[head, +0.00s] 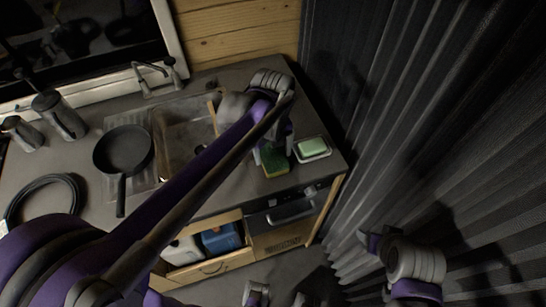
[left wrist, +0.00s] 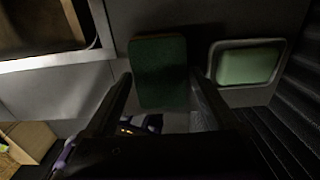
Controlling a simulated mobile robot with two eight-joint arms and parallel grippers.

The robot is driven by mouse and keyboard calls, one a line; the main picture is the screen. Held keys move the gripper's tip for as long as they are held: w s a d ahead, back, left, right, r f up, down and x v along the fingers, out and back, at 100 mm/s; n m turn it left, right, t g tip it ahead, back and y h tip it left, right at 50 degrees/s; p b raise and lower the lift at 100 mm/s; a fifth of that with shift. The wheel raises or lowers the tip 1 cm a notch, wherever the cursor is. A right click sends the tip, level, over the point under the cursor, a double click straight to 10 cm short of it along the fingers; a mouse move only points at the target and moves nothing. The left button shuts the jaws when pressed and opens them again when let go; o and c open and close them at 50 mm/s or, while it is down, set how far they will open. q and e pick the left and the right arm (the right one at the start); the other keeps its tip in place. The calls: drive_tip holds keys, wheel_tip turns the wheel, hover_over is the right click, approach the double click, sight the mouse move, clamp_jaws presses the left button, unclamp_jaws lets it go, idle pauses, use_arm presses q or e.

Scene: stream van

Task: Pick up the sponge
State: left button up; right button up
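The sponge (head: 275,163) is green on top with a yellow side and lies on the grey counter between the sink and the soap dish. In the left wrist view its dark green face (left wrist: 159,72) lies in line with the gap between my fingers. My left gripper (head: 274,149) reaches down over the counter at the sponge. In the left wrist view the fingers (left wrist: 160,90) stand apart on either side of the sponge's near part, with no clear contact.
A soap dish with a pale green bar (head: 312,147) stands close right of the sponge. The sink (head: 172,150) is on the left, with a black pan (head: 123,151) beyond it. An open drawer (head: 205,268) holds containers below. A dark curtain (head: 400,130) hangs on the right.

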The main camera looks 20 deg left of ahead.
sight(273, 156)
use_arm(q)
drive_tip(key=c, duration=0.9)
drive_tip(key=shift+c, duration=0.2)
drive_tip(key=shift+r, duration=0.1)
wheel_tip(273, 156, up, 10)
drive_tip(key=shift+p, duration=0.3)
drive_tip(key=o, duration=0.8)
drive_tip(key=c, duration=0.7)
